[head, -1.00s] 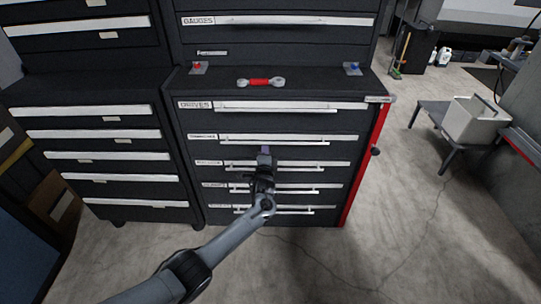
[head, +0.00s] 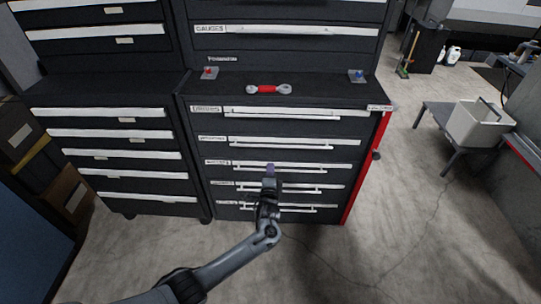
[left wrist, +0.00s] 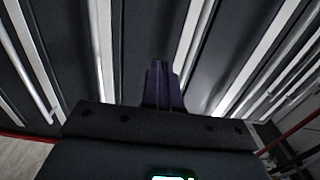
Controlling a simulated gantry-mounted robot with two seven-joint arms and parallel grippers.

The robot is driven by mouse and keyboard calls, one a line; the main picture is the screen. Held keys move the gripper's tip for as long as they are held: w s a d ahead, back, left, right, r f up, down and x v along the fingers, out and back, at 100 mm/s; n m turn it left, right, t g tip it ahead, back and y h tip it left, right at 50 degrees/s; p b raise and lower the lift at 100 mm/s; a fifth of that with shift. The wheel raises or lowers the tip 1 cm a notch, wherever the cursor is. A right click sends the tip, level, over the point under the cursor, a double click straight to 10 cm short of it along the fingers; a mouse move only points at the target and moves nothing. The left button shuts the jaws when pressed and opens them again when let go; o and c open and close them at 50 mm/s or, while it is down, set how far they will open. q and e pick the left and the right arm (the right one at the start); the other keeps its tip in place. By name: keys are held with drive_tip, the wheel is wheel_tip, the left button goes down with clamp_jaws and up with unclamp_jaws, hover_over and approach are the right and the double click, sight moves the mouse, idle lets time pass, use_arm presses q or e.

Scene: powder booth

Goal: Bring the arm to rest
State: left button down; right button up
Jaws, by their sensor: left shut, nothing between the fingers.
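My left arm comes in from the lower left in the head view. Its gripper (head: 270,170) is in front of the lower drawers of the black tool cabinet (head: 290,135). The gripper is shut and holds nothing. In the left wrist view the purplish fingers (left wrist: 165,85) are together, with drawer fronts and pale handle strips behind them. I cannot tell how large the gap between the fingertips and the drawers is. My right gripper is not in view.
A second drawer cabinet (head: 105,155) stands at left. A low grey table (head: 439,112) with a pale bin (head: 478,124) stands at right. The concrete floor (head: 330,265) in front is clear.

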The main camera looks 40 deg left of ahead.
use_arm(q)
drive_tip(key=s+d+f+g+h+p, duration=0.2)
drive_tip(key=s+d+f+p, duration=0.15)
drive_tip(key=s, duration=0.85)
drive_tip(key=s+d+f+g+h+p, duration=0.1)
drive_tip(key=s+d+f+h+p, duration=0.3)
drive_tip(key=s, duration=0.7)
drive_tip(key=s+d+r+n+g+h, duration=0.5)
drive_tip(key=s+d+r+n+g, duration=0.35)
drive_tip(key=s+d+r, duration=0.75)
wheel_tip(320, 180, up, 37)
drive_tip(key=a+p, duration=0.2)
drive_tip(key=p, duration=3.6)
drive_tip(key=shift+s+a+r+t+p, duration=0.15)
drive_tip(key=shift+s+r+t+p, duration=0.05)
drive_tip(key=shift+s+t+p, duration=0.15)
